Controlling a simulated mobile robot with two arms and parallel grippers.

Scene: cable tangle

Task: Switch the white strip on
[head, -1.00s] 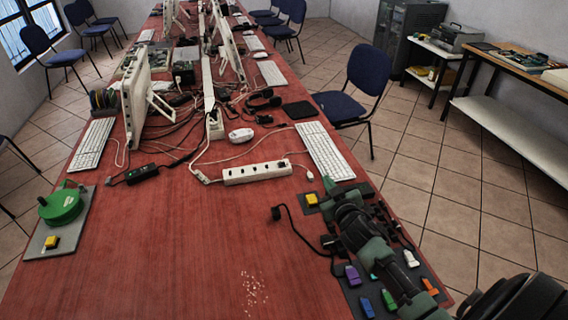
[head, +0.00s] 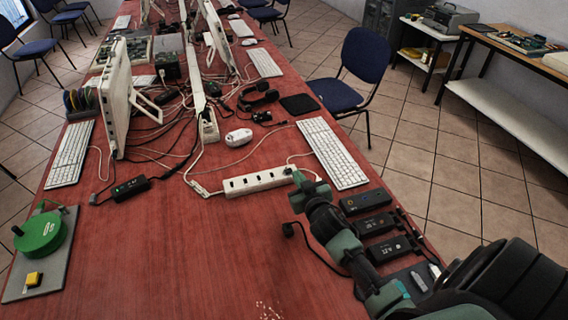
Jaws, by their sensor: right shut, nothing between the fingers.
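The white strip (head: 240,187) lies on the red table in the middle of the head view, with several sockets along its top and a cable leaving its left end. My right gripper (head: 298,178) reaches in from the lower right. Its fingers are shut and empty, and its tip is at the right end of the strip, hiding part of that end. I cannot tell whether it touches the strip. The switch is too small or hidden to make out. My left gripper is not in view.
A white keyboard (head: 331,153) lies just right of the strip and a white mouse (head: 238,137) behind it. A black adapter (head: 131,188) is to the left. Black boxes (head: 367,202) sit beside my right arm. The table front is mostly clear.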

